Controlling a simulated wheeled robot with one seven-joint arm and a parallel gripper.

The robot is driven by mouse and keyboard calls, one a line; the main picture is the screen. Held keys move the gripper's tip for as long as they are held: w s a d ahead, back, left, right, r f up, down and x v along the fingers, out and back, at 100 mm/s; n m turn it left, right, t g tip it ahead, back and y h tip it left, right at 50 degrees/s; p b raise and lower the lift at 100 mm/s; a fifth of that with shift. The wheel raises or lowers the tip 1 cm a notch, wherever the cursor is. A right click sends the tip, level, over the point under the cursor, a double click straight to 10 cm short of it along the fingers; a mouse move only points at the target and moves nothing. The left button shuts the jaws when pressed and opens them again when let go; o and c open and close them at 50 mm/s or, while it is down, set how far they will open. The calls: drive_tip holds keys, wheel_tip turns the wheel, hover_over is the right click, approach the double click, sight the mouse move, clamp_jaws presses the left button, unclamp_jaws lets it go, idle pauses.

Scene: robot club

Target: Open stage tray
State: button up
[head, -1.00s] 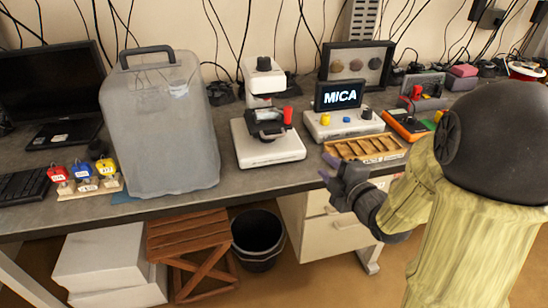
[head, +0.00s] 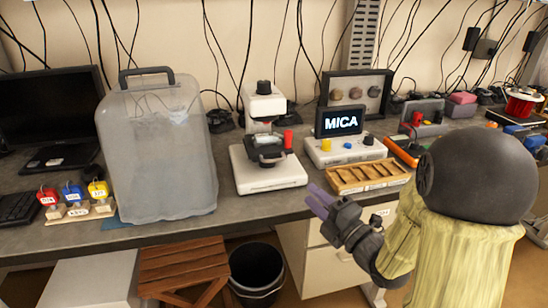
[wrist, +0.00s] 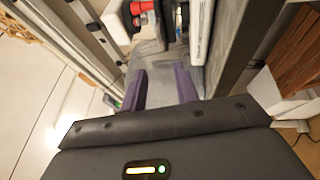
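The white microscope-like device (head: 268,172) stands on the bench in the middle of the head view. A dark stage tray (head: 266,152) sits low on it, below the lens, and a red knob (head: 288,139) is at its right side. I cannot tell how far the tray is pulled out. My gripper (head: 313,198) is in front of the bench edge, right of and nearer than the device, with purple fingers pointing up-left. In the wrist view my gripper (wrist: 161,90) has its fingers apart, with nothing seen between them. It touches nothing that I can see.
A cloudy plastic container (head: 160,150) stands left of the device. A MICA console (head: 345,150) and a wooden compartment tray (head: 368,176) stand right of it. Coloured tagged blocks (head: 73,192) are at the far left. A black bin (head: 257,272) and wooden stool (head: 182,265) are below the bench.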

sight(276, 161)
drive_tip(key=p+x, duration=0.3)
drive_tip(key=x, duration=1.3)
drive_tip(key=shift+c, duration=0.4)
clamp_jaws()
